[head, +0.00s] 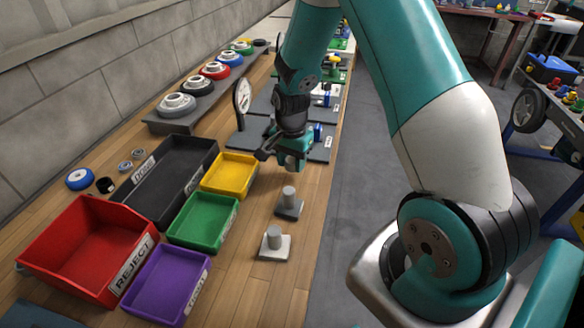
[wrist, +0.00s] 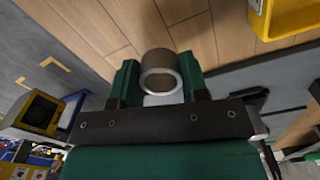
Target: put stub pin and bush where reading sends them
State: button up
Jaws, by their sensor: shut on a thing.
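My gripper (head: 291,163) is shut on a grey ring-shaped bush (wrist: 160,72), gripped between both teal fingers in the wrist view. In the head view the fingers hide most of the bush. It is held above the bench, right of the yellow tray. One stub pin (head: 289,193) stands upright on a dark grey square base, nearer than my gripper. Another stub pin (head: 274,234) stands on a pale square base nearer still. A round white dial (head: 241,97) stands behind and left of my gripper; its reading is too small to tell.
A red bin labelled REJECT (head: 68,262), a long black bin (head: 148,205) and yellow (head: 252,178), green (head: 229,218) and purple (head: 160,306) trays stand left. Loose rings lie beyond the black bin. A rack (head: 170,126) of coloured rings lines the wall.

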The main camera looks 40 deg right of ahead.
jog(key=shift+f, duration=1.3)
jog(key=shift+f, duration=0.1)
jog(key=o, duration=1)
jog(key=shift+o, duration=0.2)
notch_tip(320, 180, up, 12)
jog(key=s+a+r+n+y, duration=0.1)
jog(key=s+a+r+n, duration=0.25)
jog(key=a, duration=0.25)
jog(key=s+a+r+n+y, duration=0.1)
jog(key=s+a+r+n, duration=0.2)
jog(key=a+r+n, duration=0.25)
jog(key=s+a+r+n+y, duration=0.1)
jog(key=s+a+r+n, duration=0.1)
jog(key=s+a+n, duration=0.3)
jog(key=s+a+r+n+y, duration=0.1)
jog(key=s+a+n, duration=0.4)
jog(key=s, duration=0.5)
jog(key=shift+s+a+r+n, duration=0.25)
jog(key=shift+s+r+n, duration=0.05)
jog(key=shift+r+n, duration=0.5)
